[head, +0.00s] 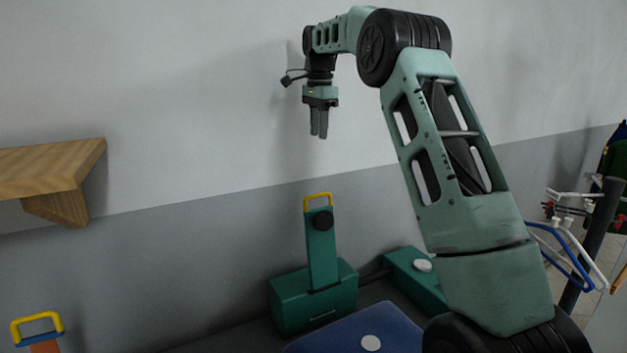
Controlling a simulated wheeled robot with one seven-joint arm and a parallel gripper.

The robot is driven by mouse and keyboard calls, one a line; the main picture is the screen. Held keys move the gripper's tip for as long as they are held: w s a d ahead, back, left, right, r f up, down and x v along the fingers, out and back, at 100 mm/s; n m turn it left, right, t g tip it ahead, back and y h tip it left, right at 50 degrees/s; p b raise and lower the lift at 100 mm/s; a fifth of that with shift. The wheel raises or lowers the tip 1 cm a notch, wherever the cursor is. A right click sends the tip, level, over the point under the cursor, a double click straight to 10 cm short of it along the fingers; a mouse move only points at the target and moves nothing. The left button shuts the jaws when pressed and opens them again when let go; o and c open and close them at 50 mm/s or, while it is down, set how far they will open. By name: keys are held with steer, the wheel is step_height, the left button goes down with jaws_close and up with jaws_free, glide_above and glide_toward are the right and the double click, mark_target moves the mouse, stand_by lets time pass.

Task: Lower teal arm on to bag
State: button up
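The teal arm (321,255) stands nearly upright from a teal block (317,305), with a yellow handle (317,196) on top and a black knob near its upper end. A dark blue flat thing with a white disc (340,335), perhaps the bag, lies in front of the block at the lower edge; its near part is cut off. My gripper (319,135) points down, empty, well above the yellow handle and apart from it. Its two fingers look close together, but the angle hides how far apart they are.
A second teal block (412,280) with a white knob sits to the right, partly behind my arm. A wooden shelf (50,172) juts out at left. An orange part with a yellow handle (37,323) is at lower left. Hangers (570,255) hang on a dark stand at right.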

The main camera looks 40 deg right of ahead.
step_height(320, 180, down, 17)
steer(key=p, duration=0.4)
steer(key=shift+w+a, duration=0.1)
jaws_close()
